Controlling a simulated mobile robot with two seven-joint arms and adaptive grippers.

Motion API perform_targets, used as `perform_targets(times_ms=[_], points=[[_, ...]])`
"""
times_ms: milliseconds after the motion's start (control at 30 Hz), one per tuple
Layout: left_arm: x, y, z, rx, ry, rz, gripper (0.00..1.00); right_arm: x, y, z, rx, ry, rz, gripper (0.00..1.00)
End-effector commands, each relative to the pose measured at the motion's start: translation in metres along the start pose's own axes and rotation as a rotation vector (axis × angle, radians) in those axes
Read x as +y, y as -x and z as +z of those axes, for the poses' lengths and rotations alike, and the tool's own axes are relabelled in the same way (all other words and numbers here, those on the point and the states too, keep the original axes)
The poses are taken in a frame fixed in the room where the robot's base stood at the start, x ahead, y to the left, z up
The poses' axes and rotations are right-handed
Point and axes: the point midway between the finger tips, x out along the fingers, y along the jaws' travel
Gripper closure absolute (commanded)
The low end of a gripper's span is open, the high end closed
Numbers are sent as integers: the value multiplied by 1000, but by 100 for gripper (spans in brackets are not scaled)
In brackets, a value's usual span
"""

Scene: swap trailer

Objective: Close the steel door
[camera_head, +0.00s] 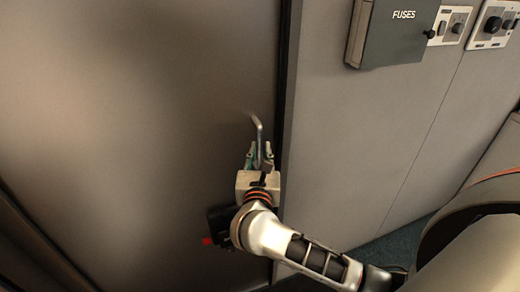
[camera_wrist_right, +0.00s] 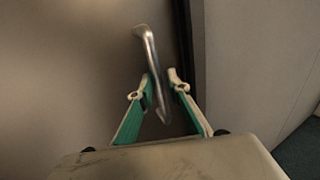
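The steel door (camera_head: 130,110) is a large flat brown-grey panel filling the left half of the head view. A dark vertical gap runs along its right edge, beside the grey wall. I cannot tell how far the door stands from its frame. Its bent metal handle (camera_head: 259,130) is near that edge and also shows in the right wrist view (camera_wrist_right: 149,55). My right gripper (camera_head: 260,157) is at the handle's lower part, fingers on either side. In the right wrist view, the gripper (camera_wrist_right: 160,82) looks open, with narrow gaps beside the handle. My left gripper is out of view.
A grey fuse box (camera_head: 398,35) labelled FUSES is on the grey wall (camera_head: 350,140) at upper right, beside switch panels (camera_head: 493,22). A strip of dark green floor (camera_head: 390,247) shows below the wall. My arm crosses the lower right.

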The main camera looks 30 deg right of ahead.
Motion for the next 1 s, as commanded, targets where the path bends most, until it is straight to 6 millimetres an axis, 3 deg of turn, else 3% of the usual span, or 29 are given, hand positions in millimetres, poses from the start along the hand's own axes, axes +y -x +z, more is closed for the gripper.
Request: perform_targets(times_ms=[467,1000], points=[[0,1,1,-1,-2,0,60,1,7,0,-1,0,2,74],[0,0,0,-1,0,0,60,-1,103,0,1,0,0,74]])
